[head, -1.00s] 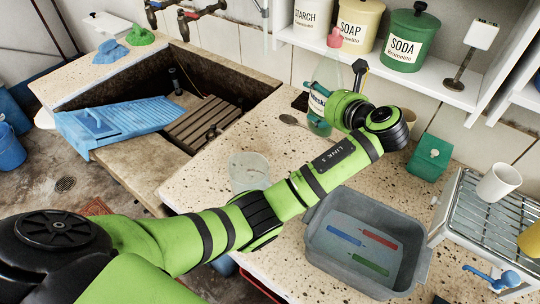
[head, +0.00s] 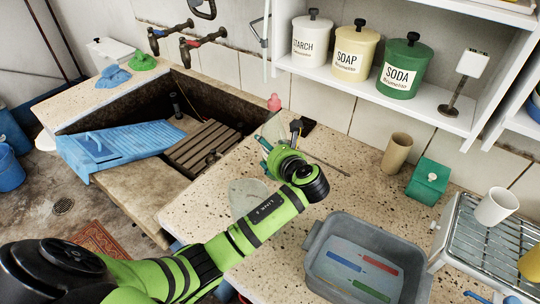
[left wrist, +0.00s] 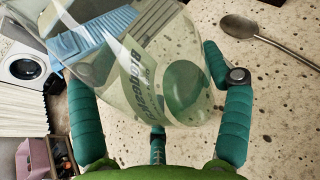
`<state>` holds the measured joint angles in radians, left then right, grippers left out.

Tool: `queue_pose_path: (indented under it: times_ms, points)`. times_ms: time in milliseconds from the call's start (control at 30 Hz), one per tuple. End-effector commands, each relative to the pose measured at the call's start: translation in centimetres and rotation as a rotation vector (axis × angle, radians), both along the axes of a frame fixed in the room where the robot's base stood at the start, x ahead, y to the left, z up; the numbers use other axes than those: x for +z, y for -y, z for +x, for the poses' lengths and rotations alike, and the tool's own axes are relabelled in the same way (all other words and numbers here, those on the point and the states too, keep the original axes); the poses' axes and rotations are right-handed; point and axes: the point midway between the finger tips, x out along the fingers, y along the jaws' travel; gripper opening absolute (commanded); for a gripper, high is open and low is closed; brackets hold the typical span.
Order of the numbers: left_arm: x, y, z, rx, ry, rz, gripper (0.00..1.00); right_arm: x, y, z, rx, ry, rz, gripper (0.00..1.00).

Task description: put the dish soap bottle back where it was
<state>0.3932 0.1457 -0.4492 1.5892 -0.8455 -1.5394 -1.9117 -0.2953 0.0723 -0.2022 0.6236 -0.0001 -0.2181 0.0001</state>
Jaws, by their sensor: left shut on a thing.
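The dish soap bottle (head: 272,128) is clear, with a pink top (head: 274,102) and a green label. My left gripper (head: 272,158) is shut on it, near the washtrough's right edge. My right gripper is out of view.
A spoon (head: 326,164) lies right of the gripper. A clear container (head: 246,196) stands beside my arm. A beige cup (head: 397,155), green box (head: 428,181) and grey basin (head: 322,236) are further right. The stone trough (head: 172,88) opens on the left. The shelf (head: 418,100) overhangs the back.

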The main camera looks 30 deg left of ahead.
Motion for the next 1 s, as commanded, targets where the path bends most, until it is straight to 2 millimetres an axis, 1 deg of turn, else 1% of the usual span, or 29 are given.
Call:
queue_pose_path:
  times_ms: [33,100,200,533,567,600,633,1000]
  points:
    - [-0.9,0.1,0.0,-0.002,-0.004,0.001,0.33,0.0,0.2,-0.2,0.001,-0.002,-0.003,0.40]
    - [-1.8,0.1,0.0,-0.001,-0.003,0.001,0.33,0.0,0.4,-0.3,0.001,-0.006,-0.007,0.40]
    - [-2.5,0.1,0.0,-0.002,0.000,0.001,0.33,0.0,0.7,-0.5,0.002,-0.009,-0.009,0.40]
    - [-2.7,0.1,0.0,-0.001,0.000,0.001,0.33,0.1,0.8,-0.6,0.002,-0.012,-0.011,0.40]
    - [-2.9,0.1,0.0,-0.002,-0.002,0.000,0.82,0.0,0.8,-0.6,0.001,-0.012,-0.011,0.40]
    - [-2.8,0.1,0.0,-0.001,-0.001,0.000,0.98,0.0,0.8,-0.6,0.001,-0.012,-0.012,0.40]
    - [-2.8,0.1,0.0,-0.001,-0.001,0.000,1.00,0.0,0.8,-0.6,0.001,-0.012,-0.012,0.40]
    - [-2.7,0.1,0.0,-0.001,0.000,-0.001,1.00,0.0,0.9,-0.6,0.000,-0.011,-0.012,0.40]
